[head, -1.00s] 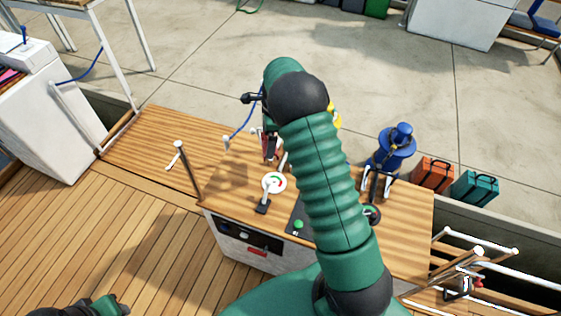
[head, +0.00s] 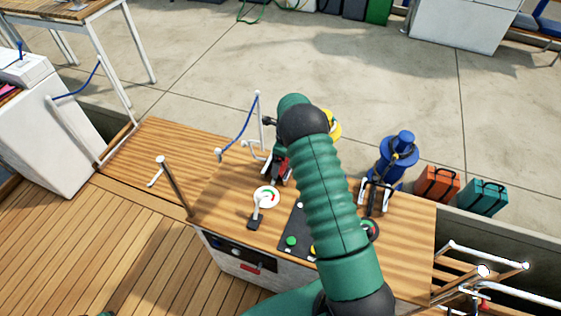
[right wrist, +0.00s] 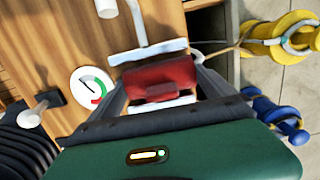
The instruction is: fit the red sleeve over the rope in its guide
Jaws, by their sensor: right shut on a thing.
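The red sleeve (right wrist: 160,78) is held between the two dark fingers of my right gripper (right wrist: 162,92) in the right wrist view. In the head view the sleeve (head: 281,166) and gripper are small and partly hidden by my green arm. A pale bar-like piece (right wrist: 148,52) lies just beyond the sleeve; I cannot tell whether they touch. A tan rope (right wrist: 222,49) runs from near it towards a yellow drum. The sleeve's fit on the rope is not clear. My left gripper does not show, apart from a possible sliver at the bottom edge.
A round gauge (head: 266,197) and a lever (head: 256,212) are on the wooden console (head: 225,190). A white post (head: 259,120) with a blue line (head: 238,133) stands behind. A blue winch (head: 397,160) is on the right. A yellow winch (right wrist: 282,35) shows in the wrist view.

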